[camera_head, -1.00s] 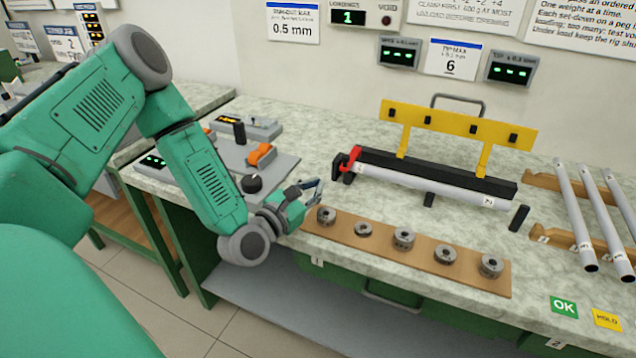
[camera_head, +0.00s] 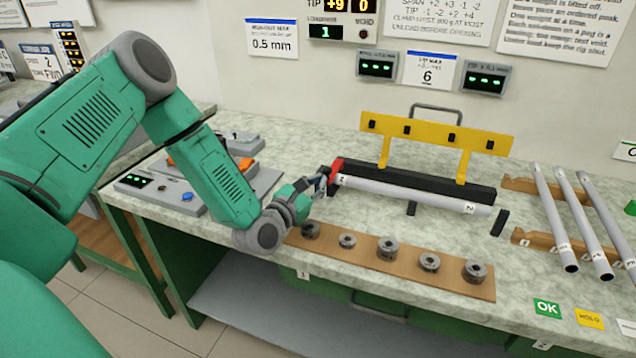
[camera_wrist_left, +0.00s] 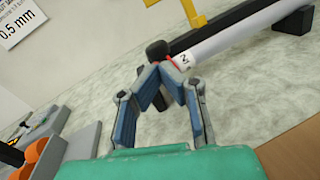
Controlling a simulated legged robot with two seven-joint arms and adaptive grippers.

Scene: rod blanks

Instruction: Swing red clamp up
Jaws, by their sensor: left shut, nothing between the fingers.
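The red clamp (camera_head: 336,166) sits at the left end of the black bar (camera_head: 440,184). Its lower part is hidden behind my gripper in the head view, so I cannot tell its exact angle. A pale grey rod (camera_head: 410,193) with a "2" tag lies along the bar's front. My left gripper (camera_head: 322,183) is at the clamp, by the rod's left end. In the left wrist view its blue-grey fingers (camera_wrist_left: 164,72) meet at the tips, just before the rod's end and a black knob (camera_wrist_left: 157,49). I see nothing held. My right gripper is not in view.
A wooden strip (camera_head: 365,254) with several metal collars lies in front of the rod. A yellow rail (camera_head: 435,136) stands behind the bar. Loose rods (camera_head: 583,220) rest on wooden supports at the right. A control panel (camera_head: 165,188) is left of my forearm.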

